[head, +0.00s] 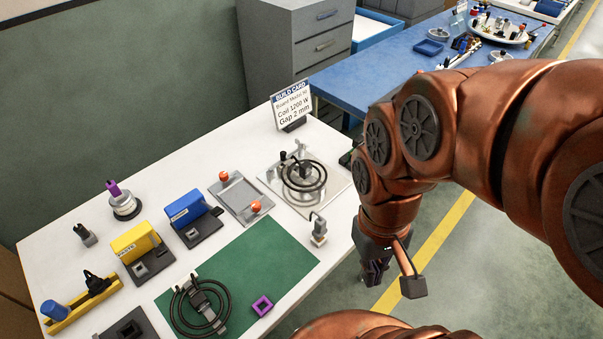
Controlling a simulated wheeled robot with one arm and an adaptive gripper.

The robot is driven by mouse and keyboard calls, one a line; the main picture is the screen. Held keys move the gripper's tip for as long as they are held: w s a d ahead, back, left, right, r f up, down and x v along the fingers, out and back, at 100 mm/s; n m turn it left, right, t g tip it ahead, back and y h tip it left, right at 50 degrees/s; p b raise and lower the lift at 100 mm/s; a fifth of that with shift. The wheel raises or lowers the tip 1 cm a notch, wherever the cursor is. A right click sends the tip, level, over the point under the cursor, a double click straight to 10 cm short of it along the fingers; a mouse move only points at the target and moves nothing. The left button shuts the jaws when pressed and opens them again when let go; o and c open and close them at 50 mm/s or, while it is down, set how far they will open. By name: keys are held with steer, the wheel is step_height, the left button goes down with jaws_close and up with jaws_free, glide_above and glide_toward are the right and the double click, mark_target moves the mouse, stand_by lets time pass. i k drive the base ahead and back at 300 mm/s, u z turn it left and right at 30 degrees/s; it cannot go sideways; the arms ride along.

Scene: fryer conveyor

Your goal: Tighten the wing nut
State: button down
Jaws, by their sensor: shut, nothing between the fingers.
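No wing nut can be clearly made out in the head view; small hardware is too small to tell. A square metal plate (275,187) at the table's right end carries a black coil (322,186) with a dark clamp-like piece (304,171) at its middle. A second black coil (222,318) with a grey bracket lies on the green mat (262,258) near the front. My gripper (376,281) is shut and empty, pointing down beyond the table's right edge, to the right of the plate and apart from it.
A build card (292,106) stands at the back of the white table (215,150). A tray with orange knobs (239,193), a blue block (187,207), a yellow block (136,243) and a purple square ring (262,306) are on it. A blue table (390,55) stands behind.

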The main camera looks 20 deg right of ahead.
mark_target(300, 145)
steer(key=z, duration=1.6)
steer(key=i, duration=0.65)
steer(key=u, duration=2.75)
